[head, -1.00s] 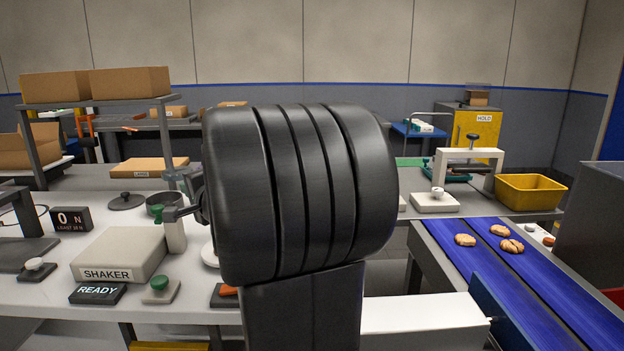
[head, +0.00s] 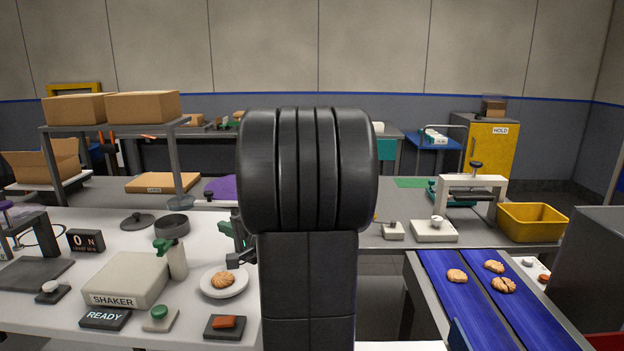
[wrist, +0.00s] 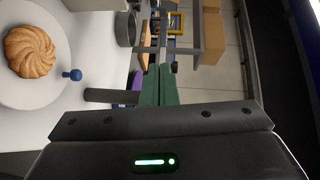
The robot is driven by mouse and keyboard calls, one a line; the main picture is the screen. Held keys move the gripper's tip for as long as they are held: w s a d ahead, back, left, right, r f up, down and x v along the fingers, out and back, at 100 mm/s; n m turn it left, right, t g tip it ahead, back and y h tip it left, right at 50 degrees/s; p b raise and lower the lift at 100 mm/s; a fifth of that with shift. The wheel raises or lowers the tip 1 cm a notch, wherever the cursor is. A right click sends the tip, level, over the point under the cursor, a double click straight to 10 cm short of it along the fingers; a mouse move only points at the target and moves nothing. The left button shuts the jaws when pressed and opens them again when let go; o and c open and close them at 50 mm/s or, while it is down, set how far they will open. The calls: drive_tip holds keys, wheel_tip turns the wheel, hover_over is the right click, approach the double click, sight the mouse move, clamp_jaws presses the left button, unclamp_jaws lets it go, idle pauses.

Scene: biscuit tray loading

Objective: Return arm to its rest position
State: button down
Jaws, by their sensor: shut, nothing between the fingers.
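My arm (head: 308,180) stands upright in the middle of the head view and hides part of the tables behind it. My gripper (head: 232,250) shows only partly at the arm's left edge, above and beside the white plate. In the wrist view my gripper (wrist: 158,85) has its green fingers together with nothing between them. A biscuit (head: 223,280) lies on the white plate (head: 241,288), left of my arm. The biscuit (wrist: 30,51) also shows at the upper left of the wrist view, apart from the fingers.
The shaker box (head: 126,280), a green-topped bottle (head: 177,260) and a steel pot (head: 172,227) stand on the left table. Blue conveyor lanes (head: 470,310) carry several biscuits at right. A yellow bin (head: 532,222) and a white press (head: 472,184) stand behind them.

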drive_tip(key=shift+w+d+n+g+y+p, duration=0.25)
drive_tip(key=shift+d+n+g+y+p, duration=0.2)
drive_tip(key=shift+d+n+g+p, duration=0.5)
drive_tip(key=shift+w+d+n+g+y+p, duration=0.35)
drive_tip(key=shift+d+g+p, duration=0.4)
drive_tip(key=shift+p, duration=0.55)
drive_tip(key=shift+w+d+n+g+y+p, duration=0.15)
drive_tip(key=shift+d+n+g+y+p, duration=0.4)
drive_tip(key=shift+d+g+p, duration=0.45)
drive_tip(key=shift+a, duration=0.15)
